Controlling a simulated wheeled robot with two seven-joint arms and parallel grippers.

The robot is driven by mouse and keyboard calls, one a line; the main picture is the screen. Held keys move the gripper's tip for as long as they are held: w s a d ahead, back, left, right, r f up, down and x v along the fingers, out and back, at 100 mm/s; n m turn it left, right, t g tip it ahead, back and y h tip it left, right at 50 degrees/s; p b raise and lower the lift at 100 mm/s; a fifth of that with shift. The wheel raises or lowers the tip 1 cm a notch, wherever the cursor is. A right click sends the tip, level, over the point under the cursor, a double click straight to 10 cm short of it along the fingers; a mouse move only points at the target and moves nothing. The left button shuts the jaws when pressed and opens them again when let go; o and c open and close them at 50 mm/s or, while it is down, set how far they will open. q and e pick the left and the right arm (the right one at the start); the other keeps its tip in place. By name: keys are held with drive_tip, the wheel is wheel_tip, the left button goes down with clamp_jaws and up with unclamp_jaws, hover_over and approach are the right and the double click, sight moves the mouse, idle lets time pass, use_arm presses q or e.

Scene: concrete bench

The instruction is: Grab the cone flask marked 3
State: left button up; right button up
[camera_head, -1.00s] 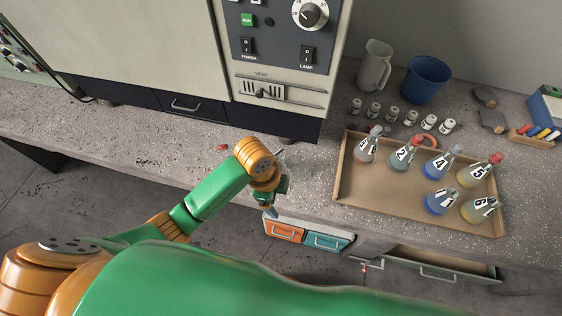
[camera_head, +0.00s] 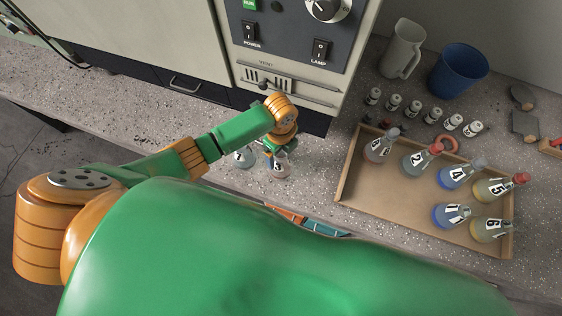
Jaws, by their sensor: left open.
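My left gripper (camera_head: 278,152) is open over the bench, left of the tray. In the tray, a flask with reddish liquid (camera_head: 380,149) at the back left has a label I cannot read surely. The other tray flasks read 2 (camera_head: 416,162), 4, 5, 1 and 6. My right gripper is out of view.
The wooden tray (camera_head: 368,204) fills the right of the bench. Several small vials, a grey jug (camera_head: 401,50) and a blue bucket (camera_head: 458,70) stand behind it. A control cabinet (camera_head: 290,50) rises behind my left gripper. Bare bench lies left of the two nearer flasks.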

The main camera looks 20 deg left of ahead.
use_arm(q)
drive_tip(key=shift+s+r, duration=0.15)
drive_tip(key=shift+s, duration=0.1)
drive_tip(key=c, duration=0.9)
clamp_jaws()
drive_tip(key=shift+w, duration=0.1)
